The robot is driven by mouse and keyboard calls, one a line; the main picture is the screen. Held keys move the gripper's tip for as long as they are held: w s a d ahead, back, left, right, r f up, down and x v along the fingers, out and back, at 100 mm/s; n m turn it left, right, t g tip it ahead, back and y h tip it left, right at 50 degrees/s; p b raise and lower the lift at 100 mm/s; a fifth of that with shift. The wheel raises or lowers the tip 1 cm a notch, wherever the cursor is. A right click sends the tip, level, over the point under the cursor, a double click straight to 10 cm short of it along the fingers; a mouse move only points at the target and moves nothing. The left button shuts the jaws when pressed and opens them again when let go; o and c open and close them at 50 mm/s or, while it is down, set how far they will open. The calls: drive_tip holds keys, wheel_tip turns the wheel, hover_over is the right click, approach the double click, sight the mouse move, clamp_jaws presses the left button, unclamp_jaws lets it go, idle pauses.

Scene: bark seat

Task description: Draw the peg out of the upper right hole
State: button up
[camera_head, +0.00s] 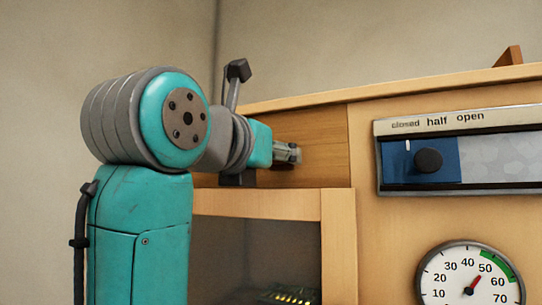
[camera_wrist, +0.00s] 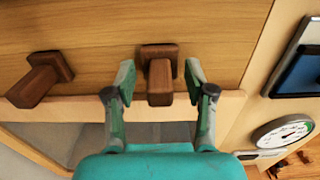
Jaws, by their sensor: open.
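Two dark brown wooden pegs with square heads stick out of the wooden panel (camera_wrist: 215,25) in the wrist view. The right peg (camera_wrist: 160,80) stands between the fingers of my gripper (camera_wrist: 159,76), with a visible gap on each side. My gripper is open, and its fingers point at the panel. The left peg (camera_wrist: 38,82) is well to the left of the fingers. In the head view my gripper (camera_head: 287,153) is at the wooden panel (camera_head: 318,130), and the pegs cannot be made out behind it. The holes are hidden by the pegs.
Right of the panel is a slider plate with a dark knob (camera_head: 428,160), marked closed, half, open. A round dial gauge (camera_head: 470,275) sits below it. Under the panel is a wooden ledge (camera_head: 260,203) above a glazed or open compartment (camera_head: 255,255).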

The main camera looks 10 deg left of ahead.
clamp_jaws()
drive_tip(key=shift+s, duration=0.1)
drive_tip(key=v, duration=1)
idle(1.6)
drive_tip(key=shift+s, duration=0.1)
idle(0.4)
